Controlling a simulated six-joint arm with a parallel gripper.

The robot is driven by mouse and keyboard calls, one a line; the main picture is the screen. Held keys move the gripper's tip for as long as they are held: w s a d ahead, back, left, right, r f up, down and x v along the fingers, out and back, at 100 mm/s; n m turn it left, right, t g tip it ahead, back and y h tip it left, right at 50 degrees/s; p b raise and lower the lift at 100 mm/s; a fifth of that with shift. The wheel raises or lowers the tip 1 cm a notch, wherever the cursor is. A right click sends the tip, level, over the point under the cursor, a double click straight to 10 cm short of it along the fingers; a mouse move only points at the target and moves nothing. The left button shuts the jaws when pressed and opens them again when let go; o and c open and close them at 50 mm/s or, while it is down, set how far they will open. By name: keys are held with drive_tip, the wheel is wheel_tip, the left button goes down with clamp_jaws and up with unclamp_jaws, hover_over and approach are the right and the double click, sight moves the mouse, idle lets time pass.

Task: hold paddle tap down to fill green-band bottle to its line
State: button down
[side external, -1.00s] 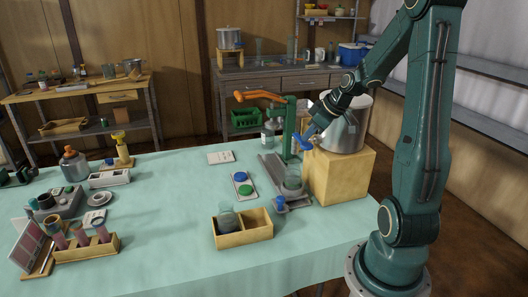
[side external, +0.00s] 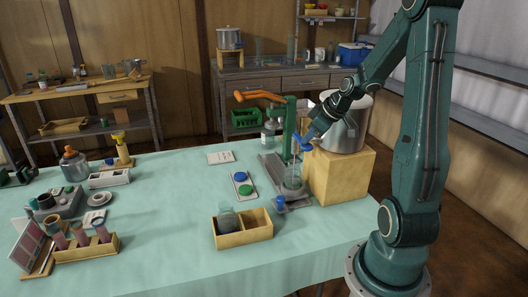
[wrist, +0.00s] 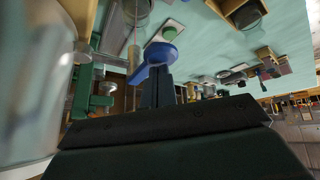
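The steel urn (side external: 343,128) stands on a wooden block, its blue paddle tap (side external: 305,144) facing left. The paddle shows large in the wrist view (wrist: 153,60). My gripper (side external: 312,135) is at the paddle, its dark fingers (wrist: 160,88) together against it, seemingly shut with nothing between them. A clear bottle (side external: 293,184) stands under the tap on a grey tray. A thin pale stream (side external: 294,166) runs down from the tap into it. The bottle looks greenish low down; its band, line and water level are too small to read.
A wooden crate (side external: 258,234) in front holds another jar (side external: 227,217). A small tray carries a blue cap (side external: 241,176) and a green cap (side external: 242,190). A green stand (side external: 289,125) with an orange lever (side external: 258,95) rises behind the bottle.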

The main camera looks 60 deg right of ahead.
drive_tip(key=shift+f, duration=0.85)
idle(7.2)
